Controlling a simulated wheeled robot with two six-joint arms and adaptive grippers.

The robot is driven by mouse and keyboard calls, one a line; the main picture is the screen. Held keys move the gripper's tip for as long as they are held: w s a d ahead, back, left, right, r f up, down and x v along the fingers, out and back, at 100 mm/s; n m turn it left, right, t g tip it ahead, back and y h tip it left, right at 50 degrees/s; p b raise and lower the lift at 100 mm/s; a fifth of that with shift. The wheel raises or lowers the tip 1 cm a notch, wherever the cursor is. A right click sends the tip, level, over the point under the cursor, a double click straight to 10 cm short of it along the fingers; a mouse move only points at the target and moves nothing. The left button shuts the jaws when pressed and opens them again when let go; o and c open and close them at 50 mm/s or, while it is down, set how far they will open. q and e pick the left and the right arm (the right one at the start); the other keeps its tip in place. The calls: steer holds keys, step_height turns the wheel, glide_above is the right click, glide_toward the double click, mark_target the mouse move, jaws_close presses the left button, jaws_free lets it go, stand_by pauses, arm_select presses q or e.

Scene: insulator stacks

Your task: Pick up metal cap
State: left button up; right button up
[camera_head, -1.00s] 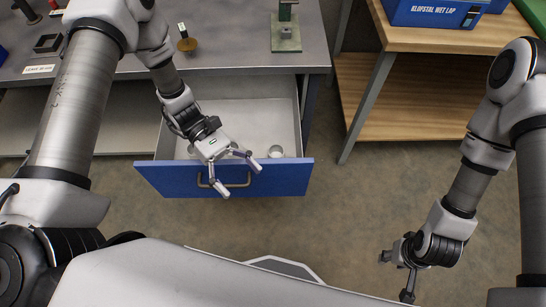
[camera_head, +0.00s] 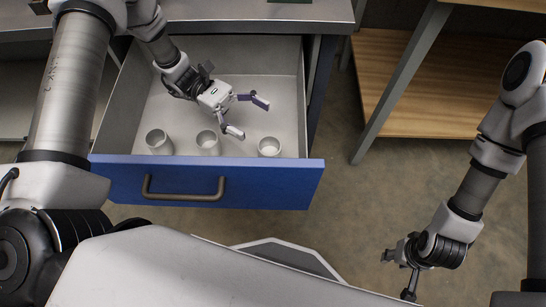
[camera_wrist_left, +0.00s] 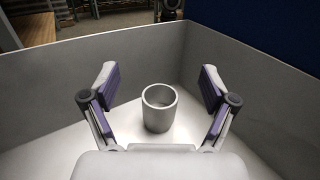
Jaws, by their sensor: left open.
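Three grey metal caps stand in the open drawer in the head view: a left cap (camera_head: 159,142), a middle cap (camera_head: 208,143) and a right cap (camera_head: 269,147). They look like short hollow cylinders with open tops. My left gripper (camera_head: 247,117) is open and empty inside the drawer, behind and to the left of the right cap. In the left wrist view one cap (camera_wrist_left: 159,110) stands upright on the drawer floor, between the spread fingers and apart from them. My right gripper (camera_head: 397,257) is over the floor at the lower right; its jaw state is unclear.
The drawer's blue front (camera_head: 130,185) with its handle (camera_head: 184,189) is closest to me. Its grey side walls enclose the caps. A workbench top (camera_head: 230,12) is above the drawer. A wooden shelf unit (camera_head: 440,85) stands to the right, with bare floor between.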

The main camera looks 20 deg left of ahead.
arm_select(q)
steer(key=b, duration=0.2)
glide_toward(279, 153)
steer(key=shift+s+d+f, duration=0.1)
steer(key=shift+d+f, duration=0.7)
steer(key=shift+d, duration=0.3)
steer(key=x, duration=0.7)
steer(key=shift+s+d+r+p, duration=0.1)
steer(key=shift+d+r+p, duration=0.1)
steer(key=shift+r+p, duration=0.15)
steer(key=c, duration=1.5)
